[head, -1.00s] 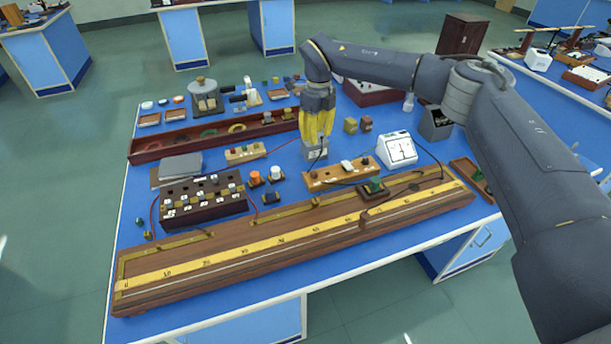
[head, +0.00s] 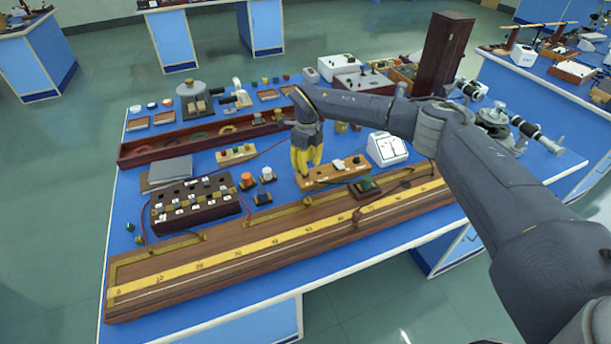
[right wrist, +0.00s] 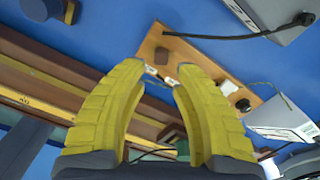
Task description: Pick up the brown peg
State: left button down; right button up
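My right gripper (head: 306,160) has yellow fingers and points down at the left end of a light wooden terminal board (head: 322,181). In the right wrist view its fingers (right wrist: 160,72) are apart with nothing between them. The board (right wrist: 207,73) shows beyond the fingertips there. A small brown squarish piece (right wrist: 170,57) stands on it, past the fingertips. It may be the brown peg, but I cannot tell for sure. In the head view the fingers cover that part of the board. My left gripper is not in view.
A long wooden slide-wire board (head: 240,256) lies along the front. A dark plug box (head: 194,207) stands to the left, a white meter (head: 387,149) to the right. A long brown tray (head: 150,155) lies behind. A black cable (right wrist: 235,37) crosses the right wrist view.

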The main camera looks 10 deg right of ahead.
aim_at(306, 176)
jog(key=shift+w+f, duration=0.2)
jog(key=shift+f, duration=2.4)
grip_shut()
